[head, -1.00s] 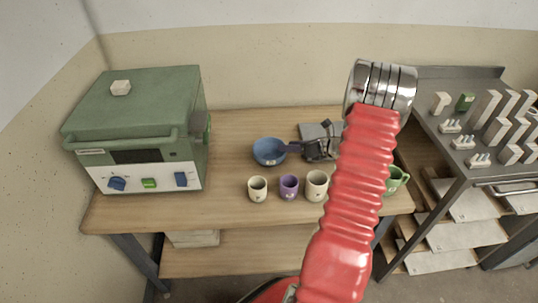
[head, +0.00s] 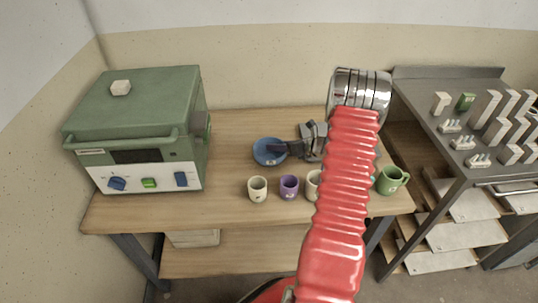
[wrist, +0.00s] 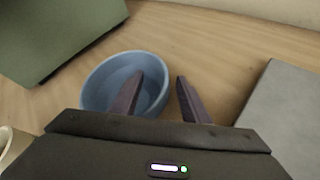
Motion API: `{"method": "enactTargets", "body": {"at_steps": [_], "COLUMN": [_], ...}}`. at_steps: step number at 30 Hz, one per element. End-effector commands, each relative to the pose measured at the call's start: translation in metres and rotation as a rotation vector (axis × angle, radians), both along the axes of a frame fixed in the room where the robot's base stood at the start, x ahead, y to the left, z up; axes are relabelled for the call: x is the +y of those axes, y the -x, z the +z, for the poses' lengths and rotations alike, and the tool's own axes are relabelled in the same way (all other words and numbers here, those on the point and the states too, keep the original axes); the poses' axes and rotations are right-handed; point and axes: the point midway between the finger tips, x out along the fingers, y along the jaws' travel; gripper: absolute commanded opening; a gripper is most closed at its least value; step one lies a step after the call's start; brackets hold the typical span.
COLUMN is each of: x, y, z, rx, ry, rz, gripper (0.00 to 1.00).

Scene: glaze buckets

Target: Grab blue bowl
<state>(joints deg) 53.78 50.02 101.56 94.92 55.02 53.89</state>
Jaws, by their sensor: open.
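The blue bowl (head: 263,158) stands upright on the wooden table, right of the green kiln-like box. It also shows in the wrist view (wrist: 97,88), left of centre. My gripper (head: 279,149) reaches in from the right, low at the bowl's right side. In the wrist view my gripper (wrist: 160,76) is open. Its left finger overlaps the bowl's inside, and its right finger is outside the right rim, with the rim between them in the picture. Contact cannot be told. The bowl's near right part is partly hidden by the left finger.
A cream cup (head: 257,189), a purple cup (head: 289,187) and another pale cup (head: 313,185) stand in front. A green mug (head: 391,180) is at right. The green box (head: 135,125) stands left. A grey slab (wrist: 290,110) lies right of my gripper.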

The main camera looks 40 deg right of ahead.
Motion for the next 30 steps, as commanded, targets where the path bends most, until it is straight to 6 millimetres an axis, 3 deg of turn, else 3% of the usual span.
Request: {"method": "enactTargets", "body": {"at_steps": [7, 25, 30], "x": [-0.0002, -0.0002, -0.0004], "y": [0.0003, 0.0005, 0.0002], "z": [0.0001, 0.0, 0.0006], "rx": [0.0, 0.0, -0.001], "ry": [0.0, -0.001, 0.0], "rz": [0.0, 0.0, 0.0], "gripper": [0.42, 0.0, 0.0]}}
